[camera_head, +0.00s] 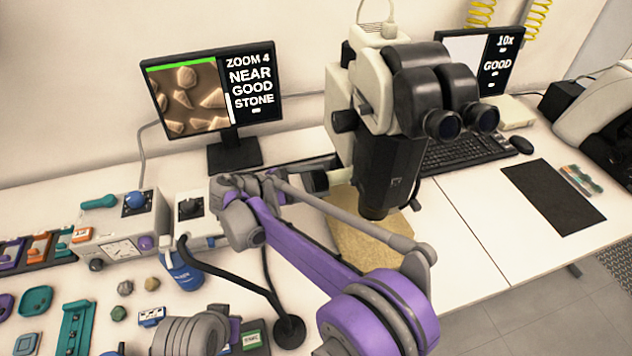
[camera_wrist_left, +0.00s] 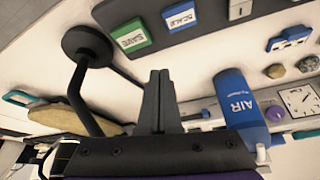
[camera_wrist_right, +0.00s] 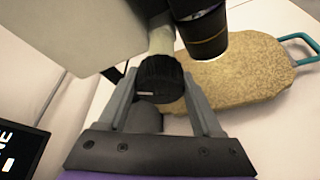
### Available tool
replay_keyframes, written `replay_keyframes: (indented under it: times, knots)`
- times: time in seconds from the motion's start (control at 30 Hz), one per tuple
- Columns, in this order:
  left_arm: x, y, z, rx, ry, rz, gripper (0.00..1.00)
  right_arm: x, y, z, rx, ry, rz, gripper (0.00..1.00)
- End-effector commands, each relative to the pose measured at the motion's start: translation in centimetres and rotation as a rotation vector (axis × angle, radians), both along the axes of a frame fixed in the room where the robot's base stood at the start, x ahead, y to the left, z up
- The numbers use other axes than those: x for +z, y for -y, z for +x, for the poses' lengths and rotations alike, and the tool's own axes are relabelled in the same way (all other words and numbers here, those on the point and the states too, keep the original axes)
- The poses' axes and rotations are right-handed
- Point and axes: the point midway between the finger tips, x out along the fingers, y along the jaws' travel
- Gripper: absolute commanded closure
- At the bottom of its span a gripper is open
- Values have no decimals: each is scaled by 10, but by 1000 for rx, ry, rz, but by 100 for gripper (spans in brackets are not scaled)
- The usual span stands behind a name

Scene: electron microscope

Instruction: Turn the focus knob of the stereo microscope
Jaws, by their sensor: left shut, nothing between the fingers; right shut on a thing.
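The stereo microscope (camera_head: 395,95) stands at the back with its dark eyepieces facing right and its lens barrel over a tan stage plate (camera_head: 375,235). Its ribbed black focus knob (camera_wrist_right: 160,78) sits low on the column in the right wrist view. My right gripper (camera_head: 318,181) is shut on this knob, with one finger on each side (camera_wrist_right: 158,92). In the head view the wrist and arm partly hide that spot. My left gripper (camera_wrist_left: 158,88) is shut and empty, away from the microscope. Its fingertips are not clearly seen in the head view.
A left monitor (camera_head: 215,95) reads ZOOM 4, NEAR, GOOD, STONE beside a stone picture. A lamp with a bent black arm (camera_head: 288,330), a blue AIR bottle (camera_wrist_left: 240,98) and instrument boxes (camera_head: 122,225) crowd the left.

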Motion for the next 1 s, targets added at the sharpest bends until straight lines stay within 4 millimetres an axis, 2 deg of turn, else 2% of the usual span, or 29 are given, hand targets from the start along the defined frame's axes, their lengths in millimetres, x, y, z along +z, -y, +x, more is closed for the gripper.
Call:
replay_keyframes:
  times: [0.4, 1.0]
  knots:
    - [-6, 0, -1, 0, -2, 0, 100, -1, 0, -1, 1, 247, 80, 89]
    - [-7, 0, -1, 0, -2, 0, 100, 0, 0, -1, 0, 312, 101, 89]
